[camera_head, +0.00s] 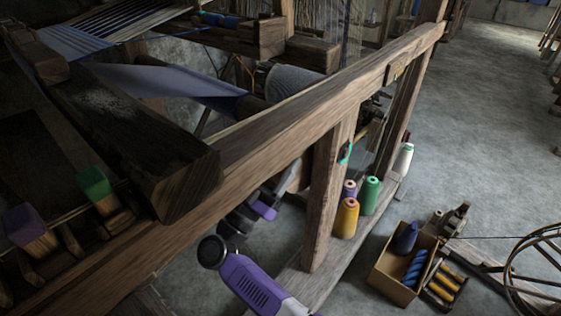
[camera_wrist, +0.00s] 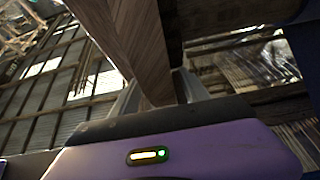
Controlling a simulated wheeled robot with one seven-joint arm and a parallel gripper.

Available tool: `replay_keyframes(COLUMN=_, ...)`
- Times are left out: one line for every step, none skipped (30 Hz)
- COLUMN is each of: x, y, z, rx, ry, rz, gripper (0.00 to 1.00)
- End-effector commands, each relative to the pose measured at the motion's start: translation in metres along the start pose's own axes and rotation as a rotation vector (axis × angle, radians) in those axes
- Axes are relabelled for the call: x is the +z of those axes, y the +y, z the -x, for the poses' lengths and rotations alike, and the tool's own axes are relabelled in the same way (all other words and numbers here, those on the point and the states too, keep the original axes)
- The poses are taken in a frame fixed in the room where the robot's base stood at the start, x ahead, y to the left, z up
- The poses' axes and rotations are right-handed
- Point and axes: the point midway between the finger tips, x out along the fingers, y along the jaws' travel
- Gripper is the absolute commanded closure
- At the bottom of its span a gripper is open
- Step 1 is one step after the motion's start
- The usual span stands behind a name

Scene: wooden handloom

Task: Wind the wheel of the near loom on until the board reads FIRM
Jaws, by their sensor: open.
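The near loom's wooden frame (camera_head: 330,95) fills much of the head view, with blue cloth (camera_head: 175,82) stretched inside it. I cannot make out the loom's winding wheel or a board reading FIRM in either view. My purple and white arm reaches under the long beam in the head view, and its end is hidden there by the frame. In the wrist view my gripper (camera_wrist: 158,88) shows two pale fingers apart, pointing upward. A wooden beam (camera_wrist: 128,35) passes in front of or between them; I cannot tell whether they touch it.
Cones of yarn (camera_head: 370,195) stand on the loom's foot rail beside a post. A box of blue spools (camera_head: 388,275) sits on the floor. A spoked wheel (camera_head: 540,268) stands at the lower right edge.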

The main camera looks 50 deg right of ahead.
Motion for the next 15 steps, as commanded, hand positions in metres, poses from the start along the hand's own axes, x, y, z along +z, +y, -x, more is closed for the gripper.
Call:
replay_keyframes(x=-0.001, y=-0.001, z=0.003, rx=-0.002, ry=0.000, rz=0.000, gripper=0.46)
replay_keyframes(x=-0.001, y=-0.001, z=0.005, rx=-0.002, ry=0.000, rz=0.000, gripper=0.46)
replay_keyframes(x=-0.001, y=-0.001, z=0.009, rx=-0.002, ry=0.000, rz=0.000, gripper=0.46)
replay_keyframes(x=-0.001, y=-0.001, z=0.014, rx=-0.003, ry=0.000, rz=0.001, gripper=0.46)
replay_keyframes(x=-0.001, y=-0.001, z=0.018, rx=-0.005, ry=0.000, rz=0.001, gripper=0.46)
replay_keyframes(x=-0.001, y=-0.001, z=0.025, rx=-0.004, ry=0.000, rz=0.001, gripper=0.46)
replay_keyframes(x=-0.001, y=-0.001, z=0.030, rx=-0.005, ry=0.000, rz=0.001, gripper=0.46)
replay_keyframes(x=-0.001, y=-0.001, z=0.035, rx=-0.004, ry=0.000, rz=0.000, gripper=0.46)
replay_keyframes(x=-0.001, y=-0.002, z=0.042, rx=-0.005, ry=0.000, rz=0.000, gripper=0.46)
replay_keyframes(x=-0.001, y=-0.001, z=0.047, rx=-0.004, ry=0.000, rz=0.000, gripper=0.46)
replay_keyframes(x=-0.001, y=-0.001, z=0.052, rx=-0.003, ry=0.000, rz=-0.001, gripper=0.46)
replay_keyframes(x=-0.001, y=-0.001, z=0.058, rx=-0.004, ry=0.000, rz=0.000, gripper=0.46)
replay_keyframes(x=-0.001, y=-0.001, z=0.061, rx=-0.003, ry=0.000, rz=0.000, gripper=0.46)
replay_keyframes(x=-0.001, y=-0.001, z=0.065, rx=-0.003, ry=0.000, rz=0.000, gripper=0.46)
replay_keyframes(x=0.000, y=-0.001, z=0.069, rx=-0.003, ry=0.000, rz=0.001, gripper=0.46)
